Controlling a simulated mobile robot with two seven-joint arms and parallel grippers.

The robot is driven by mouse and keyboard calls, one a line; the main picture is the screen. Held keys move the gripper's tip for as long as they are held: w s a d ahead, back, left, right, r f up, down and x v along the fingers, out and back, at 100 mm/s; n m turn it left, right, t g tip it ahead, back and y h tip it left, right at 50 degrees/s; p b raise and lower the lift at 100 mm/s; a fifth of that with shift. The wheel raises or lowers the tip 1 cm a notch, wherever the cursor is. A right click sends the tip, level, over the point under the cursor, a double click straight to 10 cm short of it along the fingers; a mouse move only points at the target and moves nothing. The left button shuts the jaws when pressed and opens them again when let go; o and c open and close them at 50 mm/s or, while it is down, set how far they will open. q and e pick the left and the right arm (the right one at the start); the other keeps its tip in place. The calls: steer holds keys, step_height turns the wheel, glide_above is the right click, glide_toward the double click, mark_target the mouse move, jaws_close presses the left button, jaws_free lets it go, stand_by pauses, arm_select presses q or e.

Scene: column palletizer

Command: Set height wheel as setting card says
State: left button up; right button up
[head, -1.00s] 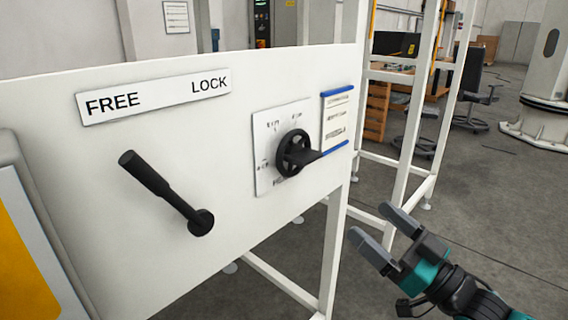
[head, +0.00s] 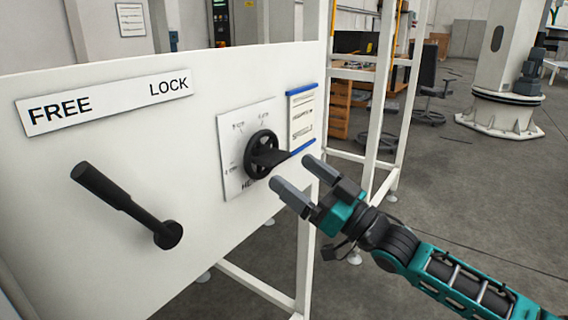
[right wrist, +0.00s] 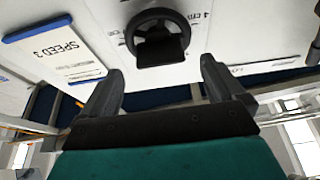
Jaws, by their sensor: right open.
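The black height wheel (head: 262,154) sits on a white dial plate (head: 233,180) on the white panel, with a dark handle sticking out toward the lower right. The setting card (head: 301,116), white with blue top and bottom edges, hangs right of the wheel. My right gripper (head: 298,178) is open and empty, just below and right of the wheel, apart from it. In the right wrist view the wheel (right wrist: 160,30) lies beyond and between the open fingers (right wrist: 160,88). My left gripper is not in view.
A black lever (head: 125,205) sticks out of the panel at left, under a FREE/LOCK label (head: 108,102). White frame posts (head: 384,100) stand right of the panel. Open floor (head: 490,200) lies at right.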

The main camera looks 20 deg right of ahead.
mark_target(269, 156)
steer(key=shift+x, duration=2.05)
steer(key=c, duration=1)
